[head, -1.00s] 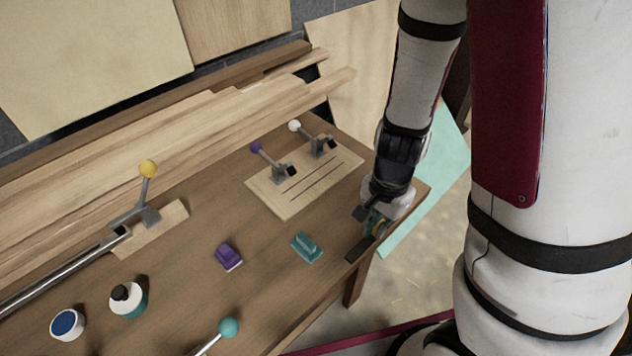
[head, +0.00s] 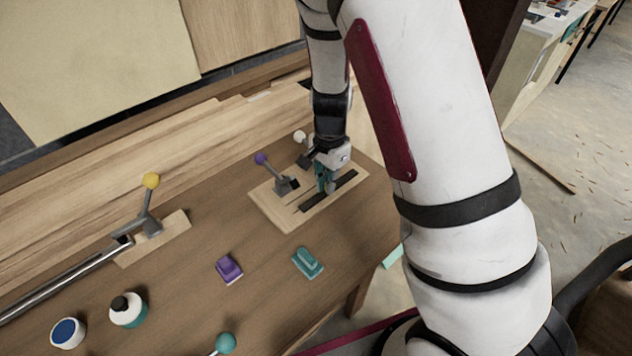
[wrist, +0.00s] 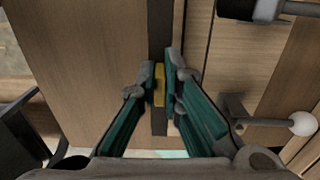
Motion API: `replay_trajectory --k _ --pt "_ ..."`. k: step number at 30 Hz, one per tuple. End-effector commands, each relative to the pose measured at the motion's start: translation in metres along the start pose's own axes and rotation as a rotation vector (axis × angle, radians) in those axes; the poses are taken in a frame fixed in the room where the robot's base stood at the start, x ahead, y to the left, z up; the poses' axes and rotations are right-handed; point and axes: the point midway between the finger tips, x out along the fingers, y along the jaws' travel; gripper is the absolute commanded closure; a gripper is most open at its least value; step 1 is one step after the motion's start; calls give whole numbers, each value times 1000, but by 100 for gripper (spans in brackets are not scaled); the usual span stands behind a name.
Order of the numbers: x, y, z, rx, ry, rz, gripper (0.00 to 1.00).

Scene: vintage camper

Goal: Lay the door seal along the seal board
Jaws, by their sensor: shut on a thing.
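The door seal, a black strip (head: 343,182), is in my gripper (head: 326,188) over the right front part of the seal board (head: 270,209). In the wrist view the dark seal (wrist: 160,25) runs up and down between the teal fingers of my gripper (wrist: 160,85), which are shut on its yellow grip piece (wrist: 159,84). The seal runs roughly parallel to a dark slot (wrist: 209,40) on its right. I cannot tell whether the seal touches the board. My fingers hide its middle in the head view.
Two toggle clamps stand on the board's back side, one with a purple knob (head: 260,158), one with a white knob (head: 299,136). A purple block (head: 228,268) and a teal block (head: 307,263) lie in front. Bottle (head: 128,310) and jar (head: 67,333) stand front left.

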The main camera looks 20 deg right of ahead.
Motion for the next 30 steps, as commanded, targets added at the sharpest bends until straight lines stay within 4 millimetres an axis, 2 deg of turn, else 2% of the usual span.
replay_trajectory --k 3,11,19,30 --pt "0 -21 0 -2 2 1 100" --pt "0 -43 0 -1 2 0 100" --pt "32 -42 0 1 0 3 100" --pt "36 -44 0 1 0 0 100"
